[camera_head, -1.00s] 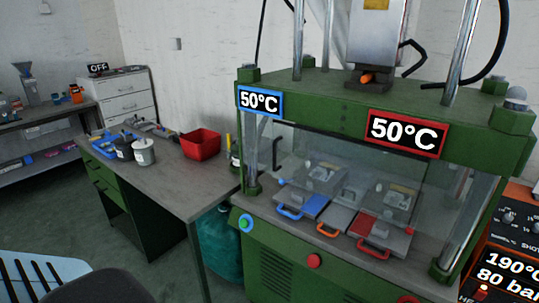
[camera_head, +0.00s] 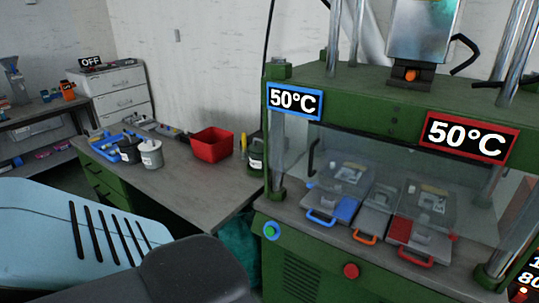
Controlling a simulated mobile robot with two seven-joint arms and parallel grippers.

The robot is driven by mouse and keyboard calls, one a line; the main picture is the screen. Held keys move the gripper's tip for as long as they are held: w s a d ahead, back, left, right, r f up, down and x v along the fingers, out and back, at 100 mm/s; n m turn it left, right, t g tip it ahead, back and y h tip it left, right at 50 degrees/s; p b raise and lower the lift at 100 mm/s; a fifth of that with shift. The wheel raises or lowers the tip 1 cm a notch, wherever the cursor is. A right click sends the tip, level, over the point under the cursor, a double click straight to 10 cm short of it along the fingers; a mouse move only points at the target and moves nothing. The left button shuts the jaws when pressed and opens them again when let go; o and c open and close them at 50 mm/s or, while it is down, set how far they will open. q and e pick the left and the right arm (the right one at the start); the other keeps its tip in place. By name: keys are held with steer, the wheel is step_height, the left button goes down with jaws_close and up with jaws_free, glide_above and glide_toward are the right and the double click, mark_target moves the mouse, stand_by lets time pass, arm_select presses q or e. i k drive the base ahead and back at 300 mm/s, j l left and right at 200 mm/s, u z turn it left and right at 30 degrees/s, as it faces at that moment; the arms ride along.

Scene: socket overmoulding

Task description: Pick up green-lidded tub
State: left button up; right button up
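A small dark tub (camera_head: 256,158) with a pale label stands at the right end of the grey workbench, partly hidden by the green press. Its lid looks dark green, but it is too small to be sure. A white tub (camera_head: 151,157) with a grey lid and a black tub (camera_head: 128,151) stand further left on the bench. Neither of my grippers shows; only pale blue and dark parts, which look like my own arm, fill the lower left.
A red bin (camera_head: 212,146) and a blue tray (camera_head: 103,147) are on the workbench (camera_head: 190,187), whose front middle is clear. The green press (camera_head: 345,110), with blue- and red-handled moulds behind a clear guard, stands right of the bench.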

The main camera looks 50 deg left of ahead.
mark_target(256, 150)
steer(key=k+j+z, duration=0.1)
steer(key=j, duration=0.2)
steer(key=j+z, duration=0.1)
steer(key=j, duration=0.2)
steer(key=k+j+z, duration=0.15)
steer(key=j, duration=0.15)
steer(key=k+j, duration=0.15)
steer(key=j, duration=0.2)
steer(key=k+j, duration=0.1)
steer(key=j, duration=0.25)
steer(key=k+j, duration=0.15)
steer(key=j, duration=0.2)
steer(key=k+j, duration=0.1)
steer(key=j, duration=0.25)
steer(key=k+j, duration=0.15)
steer(key=j, duration=0.2)
steer(key=z, duration=0.05)
